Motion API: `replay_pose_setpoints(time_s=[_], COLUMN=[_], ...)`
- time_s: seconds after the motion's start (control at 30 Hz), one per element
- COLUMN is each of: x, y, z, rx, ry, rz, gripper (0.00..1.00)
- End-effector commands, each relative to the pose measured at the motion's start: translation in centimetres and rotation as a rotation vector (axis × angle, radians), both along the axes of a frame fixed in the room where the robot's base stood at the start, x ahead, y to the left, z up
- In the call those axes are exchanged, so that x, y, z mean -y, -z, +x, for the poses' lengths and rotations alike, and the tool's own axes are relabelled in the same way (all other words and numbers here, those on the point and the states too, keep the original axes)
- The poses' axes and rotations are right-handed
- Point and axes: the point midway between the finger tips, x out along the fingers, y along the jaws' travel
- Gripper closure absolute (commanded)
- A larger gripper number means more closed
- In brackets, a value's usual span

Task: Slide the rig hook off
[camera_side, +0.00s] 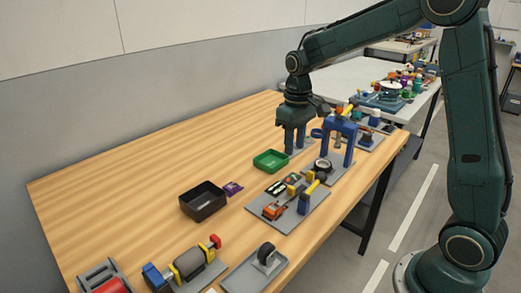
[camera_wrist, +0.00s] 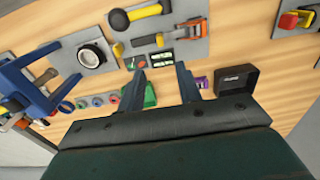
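A blue rig frame (camera_side: 350,130) stands on a grey plate just right of my gripper in the side view, with a blue ring-like part (camera_side: 316,133) at its near left top. In the wrist view the blue frame (camera_wrist: 38,90) is at the left edge, partly cut off. I cannot make out a separate hook on it with certainty. My gripper (camera_side: 295,144) points down over the table beside the frame, apart from it as far as I can tell. Its two fingers are spread in the wrist view (camera_wrist: 160,88), with nothing held between them.
A green tray (camera_side: 271,161) and a black bin (camera_side: 203,201) stand left of the frame. Clamped fixtures sit at the near end. The table's back left is clear.

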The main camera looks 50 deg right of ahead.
Motion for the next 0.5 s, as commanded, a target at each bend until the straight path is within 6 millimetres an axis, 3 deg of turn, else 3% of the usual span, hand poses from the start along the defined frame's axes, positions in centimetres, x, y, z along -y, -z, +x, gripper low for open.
replay_pose_setpoints(time_s=[0.27,0.5], x=[0.0,0.0], y=[0.6,3.0], z=[-0.1,-0.1], rx=[-0.002,-0.004], ry=[0.000,0.000], rz=[0.000,0.001], gripper=[0.65,0.65])
